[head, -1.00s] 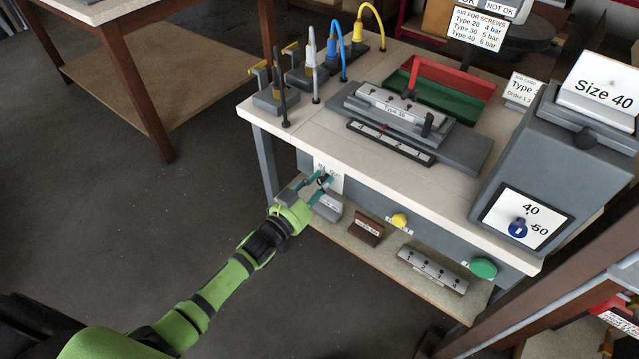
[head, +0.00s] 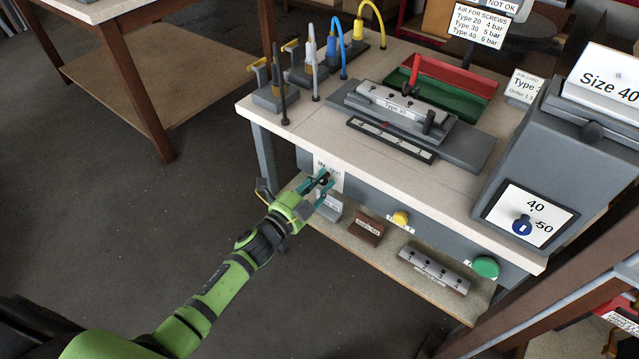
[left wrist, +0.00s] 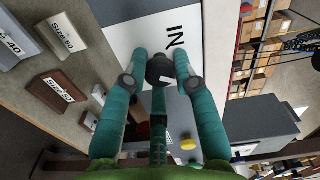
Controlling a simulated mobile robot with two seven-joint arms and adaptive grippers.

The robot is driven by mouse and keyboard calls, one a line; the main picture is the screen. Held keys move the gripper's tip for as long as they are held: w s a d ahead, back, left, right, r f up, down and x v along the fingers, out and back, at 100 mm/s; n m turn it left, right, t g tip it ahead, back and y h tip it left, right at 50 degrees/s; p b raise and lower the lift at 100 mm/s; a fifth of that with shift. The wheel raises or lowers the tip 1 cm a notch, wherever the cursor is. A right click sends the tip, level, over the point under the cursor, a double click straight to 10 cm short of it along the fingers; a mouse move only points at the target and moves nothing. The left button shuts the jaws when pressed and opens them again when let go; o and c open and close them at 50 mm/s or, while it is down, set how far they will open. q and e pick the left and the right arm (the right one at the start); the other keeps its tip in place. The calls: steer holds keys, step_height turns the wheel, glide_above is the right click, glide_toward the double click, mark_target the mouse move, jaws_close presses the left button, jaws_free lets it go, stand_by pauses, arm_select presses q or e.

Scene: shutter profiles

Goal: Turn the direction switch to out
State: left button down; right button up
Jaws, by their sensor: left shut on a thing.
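The direction switch is a small dark knob (left wrist: 160,68) on a white plate (left wrist: 125,42) on the front of the workbench. The letters "IN" on the plate show in the left wrist view. In the head view the plate (head: 330,172) is partly hidden behind my left gripper (head: 324,183). My left gripper (left wrist: 160,72) has its teal fingers on both sides of the knob and is shut on it. Which way the knob points is hard to tell, as the fingers cover it. My right gripper is not in view.
A yellow button (head: 401,218) and a green button (head: 485,267) sit farther right on the bench front. Below, a shelf (head: 386,254) holds several labelled blocks, among them a brown one (head: 366,231).

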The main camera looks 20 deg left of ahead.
arm_select(q)
steer(key=shift+a+f+m, duration=0.15)
steer(key=shift+m, duration=0.75)
steer(key=shift+m+b, duration=0.3)
steer(key=shift+m, duration=0.3)
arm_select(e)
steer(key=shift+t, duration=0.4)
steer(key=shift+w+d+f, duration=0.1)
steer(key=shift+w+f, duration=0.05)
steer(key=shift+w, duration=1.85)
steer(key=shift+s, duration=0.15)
arm_select(q)
steer(key=c, duration=1)
jaws_free()
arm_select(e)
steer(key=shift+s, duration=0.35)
